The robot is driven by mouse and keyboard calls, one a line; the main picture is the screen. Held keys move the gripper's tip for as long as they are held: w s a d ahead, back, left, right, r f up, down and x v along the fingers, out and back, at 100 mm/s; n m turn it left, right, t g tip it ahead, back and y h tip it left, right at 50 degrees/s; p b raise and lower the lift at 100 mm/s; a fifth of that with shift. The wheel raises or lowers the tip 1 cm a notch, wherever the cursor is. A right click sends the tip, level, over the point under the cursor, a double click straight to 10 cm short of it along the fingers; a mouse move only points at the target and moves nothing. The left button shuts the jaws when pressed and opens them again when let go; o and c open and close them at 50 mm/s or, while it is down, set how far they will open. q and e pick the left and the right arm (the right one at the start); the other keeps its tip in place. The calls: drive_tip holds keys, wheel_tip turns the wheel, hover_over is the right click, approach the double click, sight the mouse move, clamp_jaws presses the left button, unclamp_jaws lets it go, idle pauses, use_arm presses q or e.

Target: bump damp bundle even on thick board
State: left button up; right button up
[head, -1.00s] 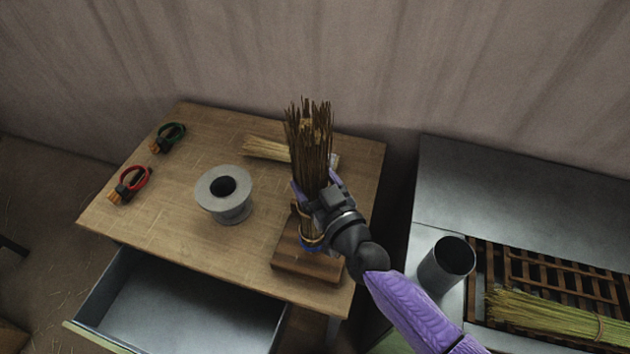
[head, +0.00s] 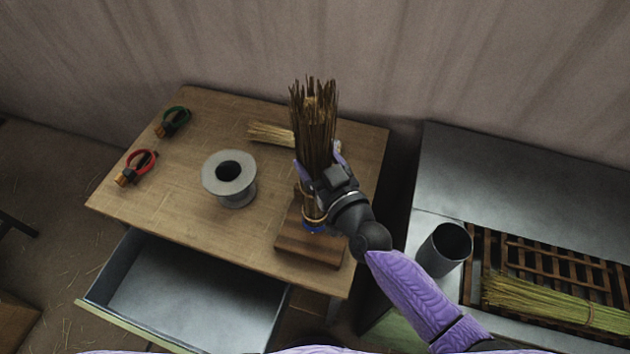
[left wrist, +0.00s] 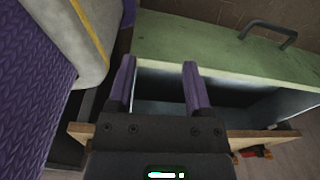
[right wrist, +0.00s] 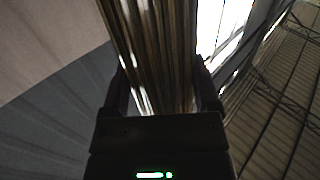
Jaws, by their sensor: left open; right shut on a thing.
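The bundle (head: 314,120) of brown stalks stands nearly upright over the thick board (head: 310,254), a dark wooden block at the table's front right corner. A tan band and a blue band show near its lower end. I cannot tell whether its foot touches the board. My right gripper (head: 322,172) is shut around the bundle's middle; the right wrist view shows the stalks (right wrist: 155,55) between its fingers. My left gripper (left wrist: 160,78) is open and empty in front of the green-fronted drawer, and is out of the head view.
A grey spool (head: 230,178), red-handled (head: 136,167) and green-handled (head: 172,121) tools and loose pale straw (head: 270,133) lie on the table. The drawer (head: 190,285) is open and looks empty. A metal cup (head: 445,248) and a tied green bundle (head: 550,302) are at the right.

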sight(318, 177)
drive_tip(key=shift+f+b, duration=0.95)
drive_tip(key=shift+f, duration=0.3)
drive_tip(key=shift+f+b, duration=0.7)
drive_tip(key=shift+f, duration=0.05)
use_arm(q)
wheel_tip(318, 177, down, 5)
use_arm(e)
drive_tip(key=shift+f+b, duration=0.45)
drive_tip(key=shift+f, duration=0.05)
drive_tip(key=shift+r, duration=0.15)
wheel_tip(318, 177, up, 5)
drive_tip(key=p, duration=0.5)
drive_tip(key=shift+r, duration=0.1)
use_arm(q)
drive_tip(key=r, duration=0.5)
drive_tip(key=shift+d+r, duration=0.3)
drive_tip(key=shift+d, duration=0.05)
drive_tip(key=shift+a, duration=0.15)
